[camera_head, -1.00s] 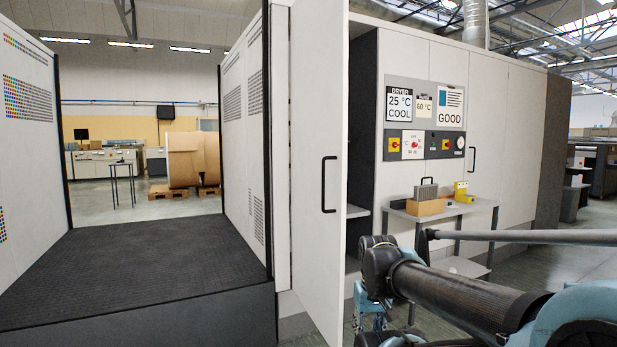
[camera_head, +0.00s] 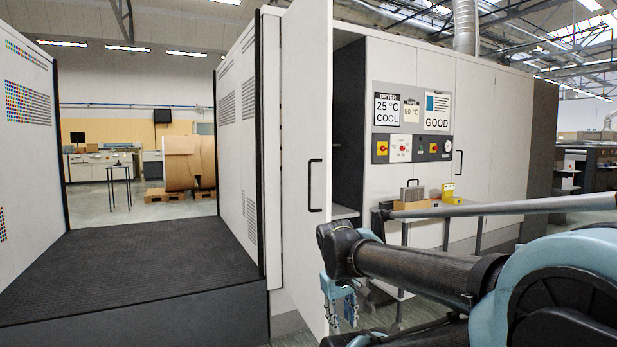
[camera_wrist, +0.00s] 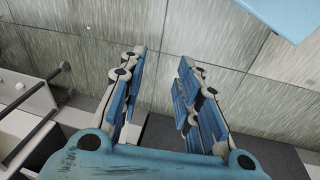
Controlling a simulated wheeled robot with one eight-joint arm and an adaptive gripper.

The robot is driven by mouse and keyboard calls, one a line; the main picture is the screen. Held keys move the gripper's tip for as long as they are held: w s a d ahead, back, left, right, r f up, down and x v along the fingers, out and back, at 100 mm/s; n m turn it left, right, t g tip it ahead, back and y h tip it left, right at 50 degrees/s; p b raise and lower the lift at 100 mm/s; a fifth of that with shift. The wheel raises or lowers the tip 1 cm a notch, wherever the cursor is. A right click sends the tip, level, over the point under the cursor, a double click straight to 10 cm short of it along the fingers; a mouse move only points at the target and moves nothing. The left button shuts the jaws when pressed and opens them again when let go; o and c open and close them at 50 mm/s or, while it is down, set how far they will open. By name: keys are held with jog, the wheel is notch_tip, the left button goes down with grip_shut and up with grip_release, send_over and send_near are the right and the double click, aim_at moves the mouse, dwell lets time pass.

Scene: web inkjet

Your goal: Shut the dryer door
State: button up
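The dryer door (camera_head: 304,160) is a tall white panel with a black bar handle (camera_head: 316,185), in the middle of the head view. It stands swung open, with the dark opening of the dryer (camera_head: 348,130) to its right. My gripper (camera_head: 345,315) hangs low beside the door's free edge, on the right of it in the picture; I cannot tell whether it touches. In the wrist view my gripper (camera_wrist: 160,70) has its blue-padded fingers apart with nothing between them, over the tiled floor.
A grey side table (camera_head: 440,212) with a wooden box and a yellow item stands before the dryer's control panel (camera_head: 412,148). A raised dark platform (camera_head: 130,265) lies left of the door. Open floor shows beyond the platform.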

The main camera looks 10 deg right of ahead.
jog(key=w+r+n+t+h, duration=0.2)
jog(key=w+r+n+h, duration=0.85)
jog(key=w+r, duration=1)
jog(key=w+a+r+n+t+h, duration=0.2)
jog(key=w+a+r+n, duration=0.3)
jog(key=w+a+r, duration=0.3)
jog(key=w+a+r+n+t+h, duration=0.2)
jog(key=w+a+r+n, duration=0.35)
jog(key=a, duration=0.45)
jog(key=w+d, duration=0.4)
jog(key=d, duration=0.4)
jog(key=w+d+m, duration=0.1)
jog(key=w+d, duration=0.2)
jog(key=d, duration=0.5)
jog(key=shift+w, duration=0.4)
jog(key=shift+c, duration=0.3)
grip_shut()
